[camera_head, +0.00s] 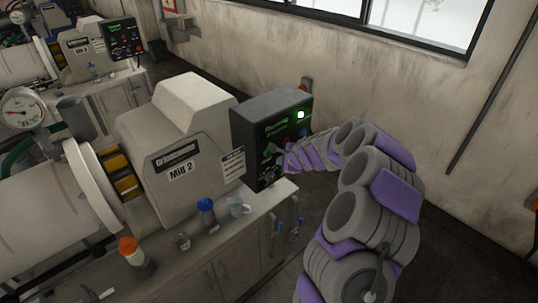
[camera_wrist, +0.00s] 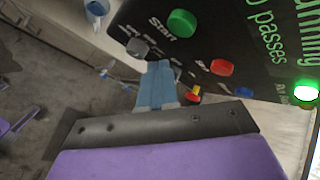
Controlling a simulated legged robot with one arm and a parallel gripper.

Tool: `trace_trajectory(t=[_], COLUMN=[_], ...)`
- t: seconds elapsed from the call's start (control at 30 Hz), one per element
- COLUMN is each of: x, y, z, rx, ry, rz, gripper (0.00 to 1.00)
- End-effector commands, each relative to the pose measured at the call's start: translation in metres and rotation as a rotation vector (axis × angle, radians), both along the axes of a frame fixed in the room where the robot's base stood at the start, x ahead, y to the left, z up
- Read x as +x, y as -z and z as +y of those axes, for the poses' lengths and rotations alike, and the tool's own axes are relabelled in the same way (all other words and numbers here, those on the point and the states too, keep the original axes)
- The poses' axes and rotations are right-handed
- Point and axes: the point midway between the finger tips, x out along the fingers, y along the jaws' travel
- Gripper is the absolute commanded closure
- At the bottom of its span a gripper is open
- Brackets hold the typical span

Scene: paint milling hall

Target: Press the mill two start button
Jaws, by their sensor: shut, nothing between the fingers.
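Mill 2 (camera_head: 165,150) is a beige machine with a "Mill 2" label and a dark control box (camera_head: 245,125) at its right end. My gripper (camera_head: 285,156) is in front of the box's panel face. In the wrist view, its blue-grey fingers (camera_wrist: 160,72) are shut and empty, below the green button (camera_wrist: 181,23) marked "Start". The fingertips are apart from that button in the picture, with a grey knob (camera_wrist: 137,47) to their left. Contact with the panel cannot be told. A green lamp (camera_wrist: 306,90) is lit, and green text ending "nning" shows.
A red button (camera_wrist: 222,67) and a small red-and-yellow control (camera_wrist: 193,94) sit right of my fingertips. A blue-capped bottle (camera_head: 206,214), a clear beaker (camera_head: 237,207) and an orange-capped bottle (camera_head: 133,255) stand on the bench. Mill 3 (camera_head: 85,50) is behind.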

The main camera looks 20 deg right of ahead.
Motion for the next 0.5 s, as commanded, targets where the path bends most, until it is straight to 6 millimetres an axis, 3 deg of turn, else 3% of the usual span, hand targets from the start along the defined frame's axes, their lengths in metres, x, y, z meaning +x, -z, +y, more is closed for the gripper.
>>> trace_trajectory(t=[0.23,0.5], x=[-0.02,-0.022], y=[0.0,0.0], z=[-0.007,-0.007], rx=[0.001,0.0], ry=[-0.001,-0.003], rz=[0.001,0.001], gripper=[1.0,1.0])
